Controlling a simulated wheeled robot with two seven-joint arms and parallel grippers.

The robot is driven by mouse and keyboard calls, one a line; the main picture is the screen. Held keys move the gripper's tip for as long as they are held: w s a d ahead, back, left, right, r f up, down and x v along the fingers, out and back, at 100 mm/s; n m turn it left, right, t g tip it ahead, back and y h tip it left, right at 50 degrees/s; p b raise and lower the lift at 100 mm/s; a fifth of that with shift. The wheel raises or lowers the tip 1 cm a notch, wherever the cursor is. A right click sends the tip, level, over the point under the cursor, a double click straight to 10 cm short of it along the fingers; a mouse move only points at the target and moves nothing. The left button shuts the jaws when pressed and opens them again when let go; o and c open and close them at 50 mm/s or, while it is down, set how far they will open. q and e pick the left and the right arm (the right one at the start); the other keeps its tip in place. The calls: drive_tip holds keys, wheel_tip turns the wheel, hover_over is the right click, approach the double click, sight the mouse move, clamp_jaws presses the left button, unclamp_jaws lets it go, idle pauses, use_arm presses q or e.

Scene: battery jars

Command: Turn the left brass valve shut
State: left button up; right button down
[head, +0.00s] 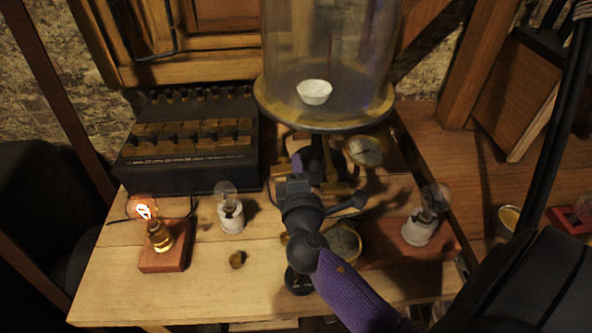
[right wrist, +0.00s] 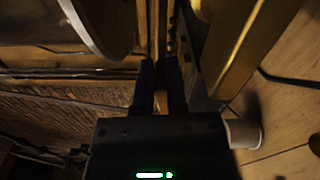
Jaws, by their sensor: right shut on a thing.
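The left brass valve sits under the round plate of the glass bell jar, mostly hidden by my right gripper (head: 297,166) in the head view. In the right wrist view the gripper (right wrist: 159,75) has its dark fingers close together around a narrow brass-coloured piece (right wrist: 160,101), which appears to be the valve's handle. The valve's turn angle cannot be made out. Another brass piece (head: 338,188) shows to the right of the gripper under the plate. My left gripper is not in view.
The glass bell jar (head: 325,60) stands above, with a white cup inside. A gauge (head: 366,151) is close on the right. A black box with knobs (head: 190,175), a lit bulb (head: 144,211) and unlit bulbs (head: 231,212) (head: 420,228) stand around.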

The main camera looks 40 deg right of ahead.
drive_tip(key=shift+f+m+b, duration=0.25)
drive_tip(key=shift+m+b, duration=0.1)
drive_tip(key=shift+m, duration=0.35)
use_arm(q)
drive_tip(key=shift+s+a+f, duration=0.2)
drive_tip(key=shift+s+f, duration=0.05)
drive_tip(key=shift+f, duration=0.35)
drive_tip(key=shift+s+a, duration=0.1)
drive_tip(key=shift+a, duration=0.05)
use_arm(e)
drive_tip(key=c, duration=0.7)
unclamp_jaws()
drive_tip(key=shift+o, duration=0.2)
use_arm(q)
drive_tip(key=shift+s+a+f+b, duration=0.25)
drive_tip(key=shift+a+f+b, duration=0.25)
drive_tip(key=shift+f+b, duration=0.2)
use_arm(e)
drive_tip(key=v, duration=1)
